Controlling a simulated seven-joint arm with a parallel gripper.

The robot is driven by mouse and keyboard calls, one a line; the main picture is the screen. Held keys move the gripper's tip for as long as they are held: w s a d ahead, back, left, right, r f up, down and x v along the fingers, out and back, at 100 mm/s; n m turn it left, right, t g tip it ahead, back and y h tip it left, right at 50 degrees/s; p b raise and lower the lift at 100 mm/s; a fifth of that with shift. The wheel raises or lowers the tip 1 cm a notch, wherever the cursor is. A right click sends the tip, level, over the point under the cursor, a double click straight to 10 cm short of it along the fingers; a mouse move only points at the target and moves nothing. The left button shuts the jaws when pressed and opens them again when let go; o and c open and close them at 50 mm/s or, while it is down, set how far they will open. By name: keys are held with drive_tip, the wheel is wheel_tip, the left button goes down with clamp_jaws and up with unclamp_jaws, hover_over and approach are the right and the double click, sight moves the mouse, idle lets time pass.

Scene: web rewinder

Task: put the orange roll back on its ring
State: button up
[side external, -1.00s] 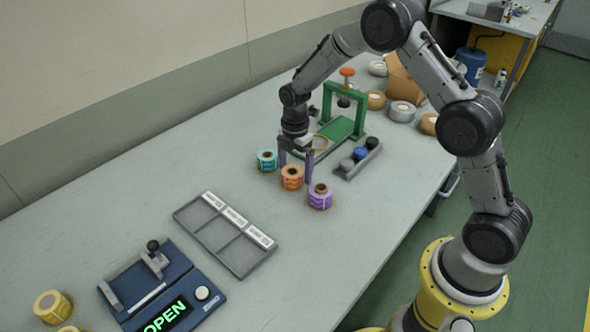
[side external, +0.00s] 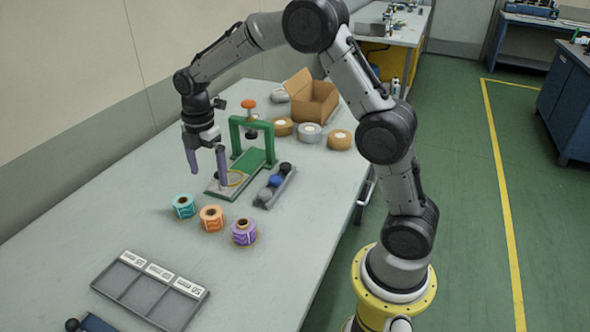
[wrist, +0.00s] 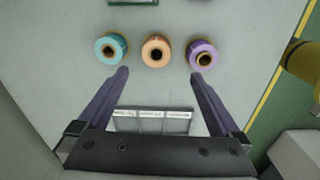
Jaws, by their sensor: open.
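The orange roll (side external: 212,218) stands upright on the table between the teal roll (side external: 184,206) and the purple roll (side external: 244,231). In the wrist view the orange roll (wrist: 156,51) shows from above, just beyond the fingertips and between their lines. Any ring under it is hidden; a thin yellowish rim shows at the foot of the purple roll. My gripper (side external: 208,178) is open and empty, raised above the table and clear of the rolls. Its two purple fingers also show in the wrist view (wrist: 160,72).
A green press (side external: 245,160) with a yellowish ring on its base stands behind the rolls. Next to it is a grey holder (side external: 266,199) with dark and blue knobs. A grey labelled tray (side external: 150,291) lies in front. Tape rolls and a cardboard box (side external: 314,100) are at the back.

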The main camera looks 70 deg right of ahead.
drive_tip(key=s+a+r+m+t, duration=0.1)
drive_tip(key=s+r+m+t, duration=0.1)
drive_tip(key=s+r+m, duration=0.5)
drive_tip(key=s+a+r+m+t, duration=0.1)
drive_tip(key=s+m, duration=0.4)
drive_tip(key=s, duration=0.6)
drive_tip(key=s+a+r+m+t, duration=0.1)
drive_tip(key=s+m, duration=0.4)
drive_tip(key=s, duration=0.6)
drive_tip(key=shift+s+a+r+t, duration=0.15)
drive_tip(key=shift+s+r+t, duration=0.15)
drive_tip(key=shift+r+t, duration=0.55)
drive_tip(key=shift+r, duration=0.15)
